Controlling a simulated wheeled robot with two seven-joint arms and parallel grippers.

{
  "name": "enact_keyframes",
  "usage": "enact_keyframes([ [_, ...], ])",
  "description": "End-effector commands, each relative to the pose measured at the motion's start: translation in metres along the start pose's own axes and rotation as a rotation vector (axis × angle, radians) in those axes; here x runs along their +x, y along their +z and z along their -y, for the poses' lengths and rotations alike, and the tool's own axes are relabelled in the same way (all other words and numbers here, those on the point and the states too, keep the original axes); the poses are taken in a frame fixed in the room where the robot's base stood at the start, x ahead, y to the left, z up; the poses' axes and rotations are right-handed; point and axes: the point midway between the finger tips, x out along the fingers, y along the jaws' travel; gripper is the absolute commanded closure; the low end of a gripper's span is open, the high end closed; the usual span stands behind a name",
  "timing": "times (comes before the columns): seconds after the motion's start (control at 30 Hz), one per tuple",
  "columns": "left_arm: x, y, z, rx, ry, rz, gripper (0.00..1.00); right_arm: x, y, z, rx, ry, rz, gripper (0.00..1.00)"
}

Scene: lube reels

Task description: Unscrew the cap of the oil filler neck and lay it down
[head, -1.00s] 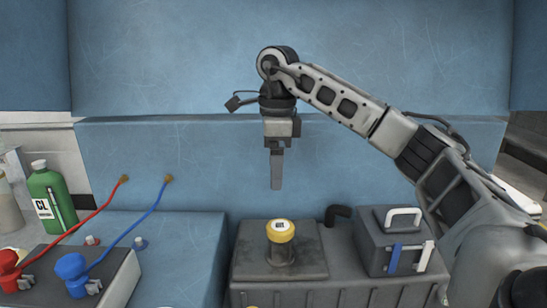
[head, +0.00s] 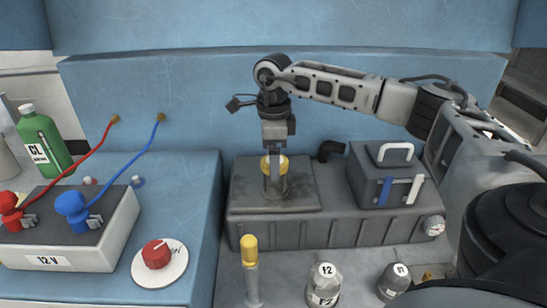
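The yellow cap (head: 284,164) sits on top of the grey oil filler neck (head: 284,187), which stands upright on the dark housing. My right gripper (head: 273,176) points straight down over the cap. One finger shows in front of the cap and neck and hides their middle. The other finger is hidden, so I cannot tell whether the fingers are closed on the cap or stand apart from it. My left gripper is not in view.
A grey box with a white handle (head: 396,151) stands right of the neck. A yellow-topped tube (head: 250,262) and bottles (head: 324,285), (head: 395,279) stand in front. The 12 V battery (head: 110,236) and red knob (head: 157,253) are left. Blue surface near the knob is partly bare.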

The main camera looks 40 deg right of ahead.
Motion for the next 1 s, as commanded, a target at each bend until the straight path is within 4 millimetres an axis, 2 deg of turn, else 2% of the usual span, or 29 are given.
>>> enact_keyframes([
  [0.13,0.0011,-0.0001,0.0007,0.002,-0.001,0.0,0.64,0.0091,-0.0001,-0.0002,0.0,0.0,-0.001,0.18],
  [0.43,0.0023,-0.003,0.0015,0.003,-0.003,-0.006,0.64,0.0108,0.0001,-0.0001,-0.001,0.0,0.0,0.18],
  [0.6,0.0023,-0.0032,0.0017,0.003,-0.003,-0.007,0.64,0.0106,0.0001,-0.0001,-0.001,0.0,0.0,0.65],
  [0.77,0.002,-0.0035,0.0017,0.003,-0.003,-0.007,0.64,0.0104,0.0002,-0.0003,-0.021,0.0,0.0,0.66],
  [1.0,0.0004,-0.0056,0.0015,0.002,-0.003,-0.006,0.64,0.0106,-0.0002,-0.0011,-0.341,0.0,-0.001,0.66],
])
